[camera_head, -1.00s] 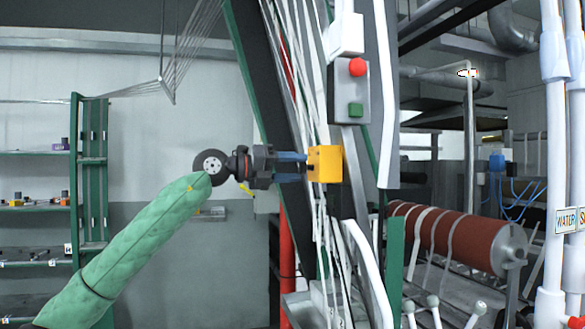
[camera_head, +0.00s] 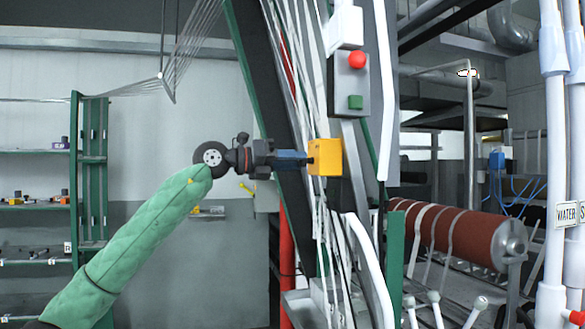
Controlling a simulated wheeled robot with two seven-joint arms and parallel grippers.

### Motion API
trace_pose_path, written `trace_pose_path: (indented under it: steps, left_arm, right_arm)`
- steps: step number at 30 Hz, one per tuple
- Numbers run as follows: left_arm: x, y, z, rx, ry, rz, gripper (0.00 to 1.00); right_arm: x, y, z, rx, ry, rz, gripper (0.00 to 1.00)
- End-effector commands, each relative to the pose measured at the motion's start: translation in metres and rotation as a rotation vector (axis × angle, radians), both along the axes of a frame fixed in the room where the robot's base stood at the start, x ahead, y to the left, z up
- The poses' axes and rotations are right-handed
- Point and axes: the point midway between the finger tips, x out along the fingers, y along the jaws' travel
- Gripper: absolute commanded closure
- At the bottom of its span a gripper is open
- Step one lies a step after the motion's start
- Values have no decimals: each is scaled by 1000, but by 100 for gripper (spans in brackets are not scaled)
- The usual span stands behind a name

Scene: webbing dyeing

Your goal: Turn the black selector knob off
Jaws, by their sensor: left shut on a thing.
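A yellow switch box (camera_head: 328,157) is fixed beside the machine frame, near the middle of the head view. My left gripper (camera_head: 306,160) reaches it from the left, with its blue fingers level and pointing right. The fingers are shut at the left face of the box, on the black selector knob there. The knob is mostly hidden between the fingertips, so its turn position cannot be read. My right gripper is not in view.
A grey panel with a red button (camera_head: 357,60) and a green button (camera_head: 355,102) is just above right of the box. White webbing strands run close behind my fingers. A red-brown roller (camera_head: 450,232) is at the right. A green shelf rack (camera_head: 92,170) stands at the left.

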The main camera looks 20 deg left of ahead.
Motion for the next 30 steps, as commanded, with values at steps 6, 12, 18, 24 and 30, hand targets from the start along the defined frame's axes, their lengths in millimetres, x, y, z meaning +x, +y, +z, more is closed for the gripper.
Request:
trace_pose_path:
  steps: [6, 12, 18, 24, 30]
  left_arm:
    - [1, 0, -3, 70, -101, 0, 92]
    - [1, 0, -3, 123, -179, 0, 92]
    - [1, 0, -4, 174, -253, 0, 92]
    - [1, 0, -4, 229, -334, 1, 92]
    - [1, 0, -3, 283, -413, 1, 92]
  right_arm:
    - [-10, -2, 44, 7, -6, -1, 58]
    - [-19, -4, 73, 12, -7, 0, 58]
    - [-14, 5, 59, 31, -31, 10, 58]
    - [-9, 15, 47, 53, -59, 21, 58]
    - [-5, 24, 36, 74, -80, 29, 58]
